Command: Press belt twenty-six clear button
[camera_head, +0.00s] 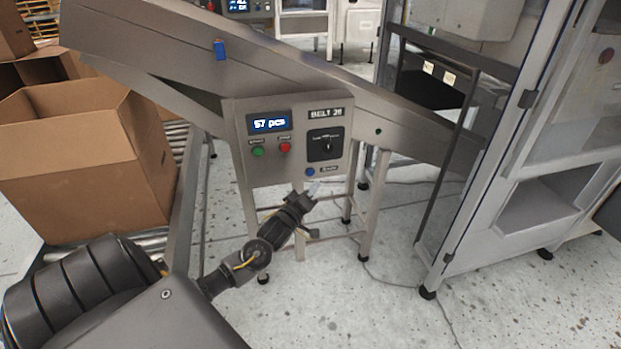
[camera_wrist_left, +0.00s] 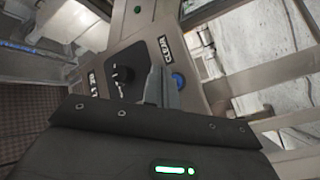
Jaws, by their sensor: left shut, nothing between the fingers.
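The belt twenty-six control panel (camera_head: 255,172) is a grey box on legs, with a display reading "57 pcs" (camera_head: 269,123) and a belt label (camera_head: 325,113). The blue button (camera_head: 310,171) is at its lower edge beside a small label. In the left wrist view the blue button (camera_wrist_left: 178,80) shows just right of the fingertips, near a label reading "CLEAR" (camera_wrist_left: 164,47). My left gripper (camera_head: 314,186) is shut and empty, its tips just below the blue button in the head view. I cannot tell whether they touch the panel. My right gripper is out of view.
A green button (camera_head: 258,152), a red button (camera_head: 285,147) and a black rotary switch (camera_head: 325,144) share the panel. An open cardboard box (camera_head: 85,175) stands on a roller conveyor at left. A glazed machine frame (camera_head: 478,200) stands at right. The floor between is clear.

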